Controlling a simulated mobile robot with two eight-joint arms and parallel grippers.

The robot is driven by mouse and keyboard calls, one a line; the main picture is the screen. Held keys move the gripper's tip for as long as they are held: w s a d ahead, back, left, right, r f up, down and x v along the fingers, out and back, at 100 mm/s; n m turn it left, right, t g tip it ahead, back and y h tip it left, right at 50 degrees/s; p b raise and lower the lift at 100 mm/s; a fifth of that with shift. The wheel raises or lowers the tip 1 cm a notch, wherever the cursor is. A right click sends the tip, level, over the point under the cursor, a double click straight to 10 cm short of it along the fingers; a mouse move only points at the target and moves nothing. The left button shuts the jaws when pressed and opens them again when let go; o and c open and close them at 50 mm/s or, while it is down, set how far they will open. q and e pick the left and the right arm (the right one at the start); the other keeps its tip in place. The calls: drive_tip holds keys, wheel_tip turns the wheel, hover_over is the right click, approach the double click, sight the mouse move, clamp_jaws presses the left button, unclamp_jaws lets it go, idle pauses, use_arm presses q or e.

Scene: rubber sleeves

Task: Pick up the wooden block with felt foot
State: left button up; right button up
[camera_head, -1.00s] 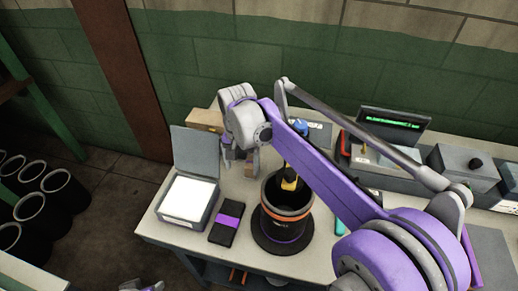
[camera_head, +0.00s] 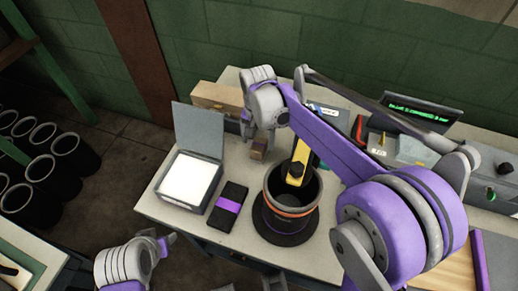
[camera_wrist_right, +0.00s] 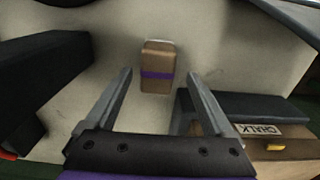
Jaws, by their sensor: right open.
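The wooden block (camera_head: 259,149) is small and brown, and stands on the table near the back left. The right wrist view shows it too, as a brown block (camera_wrist_right: 157,63) with a purple band and a pale strip at its far edge. I cannot make out a felt foot for certain. My right gripper (camera_head: 258,138) is over the block in the head view. In the right wrist view its fingers (camera_wrist_right: 160,78) are spread apart, and the block lies ahead between their tips, with gaps on both sides. My left gripper (camera_head: 166,242) shows partly at the lower left; its jaws are unclear.
A wooden chalk box (camera_wrist_right: 280,144) is close right in the wrist view. A black pot (camera_head: 290,208) with an orange ring, a black case (camera_head: 229,205) with a purple band and an open grey box (camera_head: 198,143) stand nearby. A lit display (camera_head: 420,112) is at the back right.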

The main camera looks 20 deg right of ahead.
sight(259, 144)
drive_tip(key=f, duration=0.4)
drive_tip(key=shift+s+d+f, duration=0.1)
drive_tip(key=shift+s+f, duration=0.1)
drive_tip(key=shift+c, duration=0.3)
clamp_jaws()
wheel_tip(259, 144, up, 10)
drive_tip(key=shift+r, duration=0.1)
drive_tip(key=c, duration=0.5)
unclamp_jaws()
drive_tip(key=shift+c, duration=0.2)
drive_tip(key=c, duration=0.7)
